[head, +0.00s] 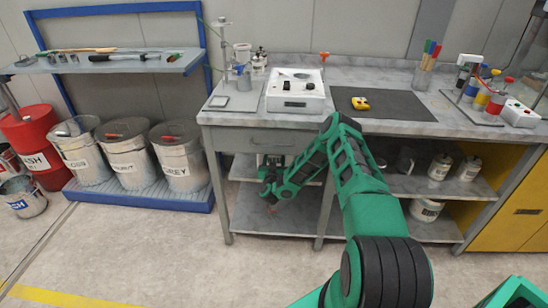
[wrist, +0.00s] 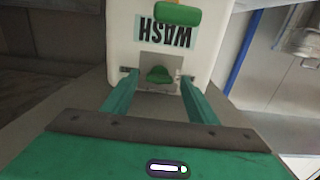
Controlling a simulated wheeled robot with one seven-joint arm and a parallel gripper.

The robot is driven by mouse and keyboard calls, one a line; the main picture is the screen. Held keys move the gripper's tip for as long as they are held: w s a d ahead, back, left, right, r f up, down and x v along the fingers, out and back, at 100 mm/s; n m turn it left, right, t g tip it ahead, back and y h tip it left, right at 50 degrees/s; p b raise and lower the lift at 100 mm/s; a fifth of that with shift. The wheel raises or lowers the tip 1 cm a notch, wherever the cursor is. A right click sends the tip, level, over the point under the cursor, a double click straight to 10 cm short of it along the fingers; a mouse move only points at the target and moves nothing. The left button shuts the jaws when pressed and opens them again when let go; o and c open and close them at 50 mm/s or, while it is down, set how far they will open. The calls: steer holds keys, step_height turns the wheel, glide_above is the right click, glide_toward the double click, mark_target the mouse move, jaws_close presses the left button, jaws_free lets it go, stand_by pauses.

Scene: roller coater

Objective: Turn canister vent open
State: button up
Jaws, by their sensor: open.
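A white canister (wrist: 125,48) fills the upper middle of the wrist view, with a WASH label (wrist: 165,36) that reads upside down. A small green knob (wrist: 158,74) sits on a grey patch on its face. A larger green part (wrist: 177,14) shows above the label. My gripper (wrist: 157,80) is open, with one green finger on each side of the small knob; I cannot tell whether they touch it. In the head view my gripper (head: 271,186) is in the left bay under the bench, where the canister is mostly hidden.
The bench top (head: 240,117) and its drawer (head: 262,141) are above my gripper. A lower shelf (head: 262,216) is below it, and bench legs (head: 222,190) flank the bay. Lidded drums (head: 182,160) stand on a blue pallet to the left. The floor in front is clear.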

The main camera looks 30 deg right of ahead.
steer(key=shift+w+d, duration=0.4)
steer(key=shift+w, duration=0.1)
steer(key=c, duration=1.1)
steer(key=shift+o, duration=0.2)
